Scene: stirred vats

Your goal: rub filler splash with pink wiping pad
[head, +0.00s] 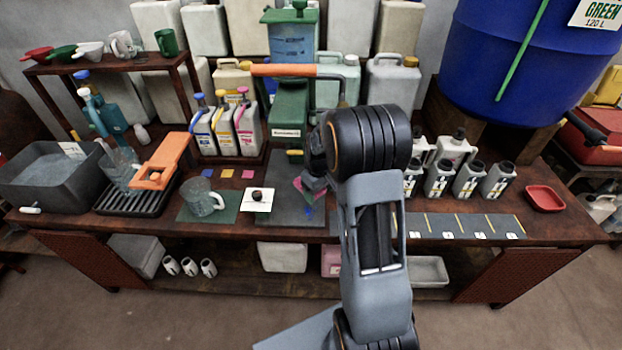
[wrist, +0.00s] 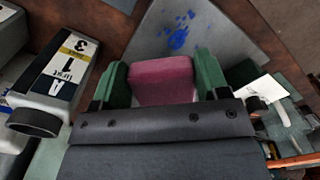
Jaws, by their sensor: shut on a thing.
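My gripper (head: 312,184) is shut on the pink wiping pad (wrist: 162,82), which sits between its two green fingers in the wrist view. In the head view a pink edge of the pad (head: 298,185) shows beside my gripper; my arm hides part of it. The filler splash is a blue smear with small spots (wrist: 178,38) on a grey plate (wrist: 212,50). The splash lies just past the pad's far edge in the wrist view, apart from it there. In the head view a bit of the blue splash (head: 308,212) shows below the pad. I cannot tell the pad's height.
Small grey bottles (head: 438,180) stand right of my arm; one labelled bottle (wrist: 52,85) is close at left in the wrist view. A white card with a dark ball (head: 258,198) and a glass jug (head: 203,197) stand left of the plate. A green machine (head: 289,110) stands behind it.

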